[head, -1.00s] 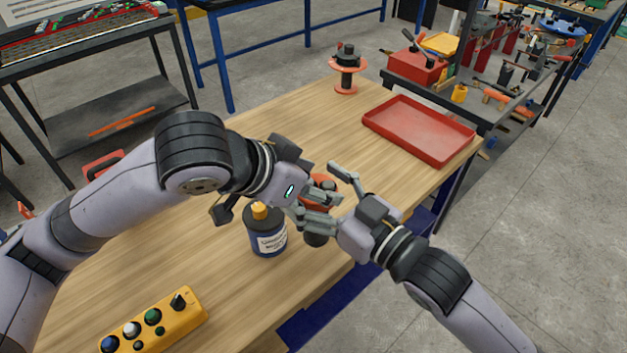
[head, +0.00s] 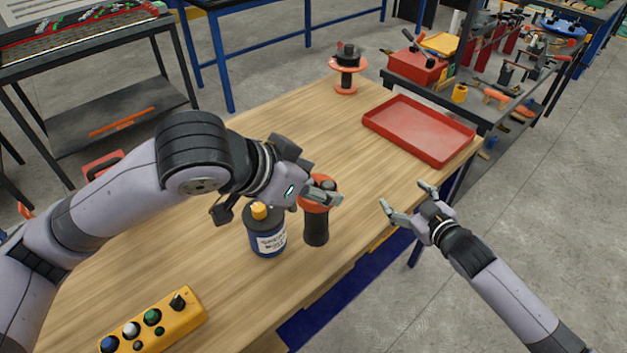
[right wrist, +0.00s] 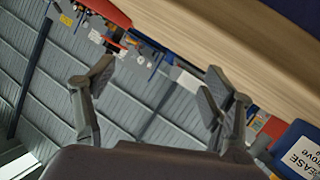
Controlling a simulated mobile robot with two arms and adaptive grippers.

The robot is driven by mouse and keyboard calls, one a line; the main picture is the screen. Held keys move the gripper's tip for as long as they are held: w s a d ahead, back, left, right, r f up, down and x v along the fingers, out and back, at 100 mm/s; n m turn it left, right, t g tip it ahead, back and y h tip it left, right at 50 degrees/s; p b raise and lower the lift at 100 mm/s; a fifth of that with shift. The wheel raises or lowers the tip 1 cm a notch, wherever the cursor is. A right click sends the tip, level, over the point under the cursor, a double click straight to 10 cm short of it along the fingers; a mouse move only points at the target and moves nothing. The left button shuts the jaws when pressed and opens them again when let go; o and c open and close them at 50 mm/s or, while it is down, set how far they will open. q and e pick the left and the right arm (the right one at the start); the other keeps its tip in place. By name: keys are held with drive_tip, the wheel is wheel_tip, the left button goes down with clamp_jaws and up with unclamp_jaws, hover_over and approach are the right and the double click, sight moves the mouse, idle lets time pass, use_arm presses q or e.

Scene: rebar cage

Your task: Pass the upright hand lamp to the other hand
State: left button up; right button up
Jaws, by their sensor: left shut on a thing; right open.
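The hand lamp (head: 316,228) is upright, with a black body and an orange head, near the front edge of the wooden table in the head view. My left gripper (head: 328,195) is shut on it at the orange upper part and hides some of it. I cannot tell whether the lamp's base touches the table. My right gripper (head: 408,208) is open and empty, to the right of the lamp and apart from it, beyond the table's front edge. Its two spread fingers also show in the right wrist view (right wrist: 160,85), with nothing between them.
A blue bottle with a yellow cap (head: 267,240) stands close left of the lamp. A yellow button box (head: 155,320) lies at the near left. A red tray (head: 420,128) and an orange-and-black spool (head: 347,75) are at the far end. The table's middle is clear.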

drive_tip(key=w+d+r+h, duration=0.2)
drive_tip(key=d, duration=0.6)
drive_tip(key=s+d+f+m+g+h, duration=0.15)
drive_tip(key=s+f, duration=0.25)
drive_tip(key=f, duration=0.6)
drive_tip(key=s+d+f+m+g, duration=0.15)
drive_tip(key=s+f, duration=0.35)
drive_tip(key=f, duration=0.5)
drive_tip(key=s+d+f+g+h, duration=0.15)
drive_tip(key=s+f, duration=0.25)
drive_tip(key=f, duration=0.5)
drive_tip(key=s+a+f+m+g, duration=0.1)
drive_tip(key=s+a+f+g, duration=0.15)
drive_tip(key=s+f, duration=0.6)
drive_tip(key=s+a+f+g, duration=0.2)
drive_tip(key=s+a+f, duration=0.1)
drive_tip(key=s+f, duration=0.5)
drive_tip(key=s+a+f+g, duration=0.1)
drive_tip(key=s+a+f, duration=0.1)
drive_tip(key=s, duration=0.5)
drive_tip(key=s+a+f+g, duration=0.1)
drive_tip(key=s+a, duration=0.3)
drive_tip(key=s, duration=0.4)
drive_tip(key=s+a+f+g+y, duration=0.1)
drive_tip(key=s+a+f+g, duration=0.1)
drive_tip(key=s, duration=0.5)
drive_tip(key=shift+s+a+f+m, duration=0.3)
drive_tip(key=shift+a+f, duration=0.25)
drive_tip(key=shift+f, duration=0.15)
